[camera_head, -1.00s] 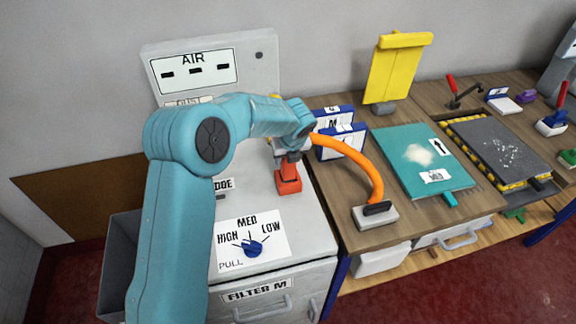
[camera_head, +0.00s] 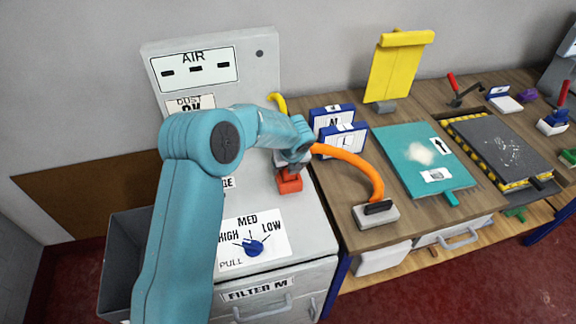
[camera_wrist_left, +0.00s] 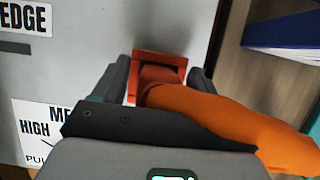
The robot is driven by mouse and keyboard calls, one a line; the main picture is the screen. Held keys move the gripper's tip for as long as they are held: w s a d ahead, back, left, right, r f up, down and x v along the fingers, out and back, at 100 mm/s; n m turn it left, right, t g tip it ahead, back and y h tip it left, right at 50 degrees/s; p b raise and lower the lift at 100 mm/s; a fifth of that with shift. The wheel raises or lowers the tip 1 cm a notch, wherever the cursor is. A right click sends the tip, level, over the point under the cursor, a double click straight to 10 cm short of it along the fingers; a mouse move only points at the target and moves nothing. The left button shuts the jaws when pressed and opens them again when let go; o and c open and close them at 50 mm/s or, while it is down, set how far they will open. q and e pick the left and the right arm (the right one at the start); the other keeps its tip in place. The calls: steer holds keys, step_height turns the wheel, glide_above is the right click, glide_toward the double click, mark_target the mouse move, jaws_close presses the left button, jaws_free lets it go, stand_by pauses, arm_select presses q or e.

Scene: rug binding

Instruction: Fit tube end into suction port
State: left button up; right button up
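The orange tube (camera_head: 352,160) arcs from a small grey block (camera_head: 376,216) on the wooden bench to my left gripper (camera_head: 292,166). The red suction port (camera_head: 289,183) stands on the grey machine top, directly beneath the gripper. In the left wrist view, the fingers of my left gripper (camera_wrist_left: 158,80) lie on either side of the tube's end, and the orange tube (camera_wrist_left: 220,118) runs off to the lower right. The port's square red rim (camera_wrist_left: 160,58) shows just beyond. The end lines up with the port; whether it is inside is hidden. My right gripper is not in view.
The grey machine carries a dial (camera_head: 253,247) in front of the port and an upright AIR panel (camera_head: 194,72) behind. Blue-framed cards (camera_head: 345,138) stand close to the tube. A teal board (camera_head: 421,160) lies farther right.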

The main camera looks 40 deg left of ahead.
arm_select(q)
steer(key=shift+r, duration=0.1)
steer(key=shift+r, duration=0.25)
steer(key=v, duration=1.1)
steer(key=shift+r+b, duration=0.3)
steer(key=shift+b, duration=0.15)
steer(key=shift+s, duration=0.2)
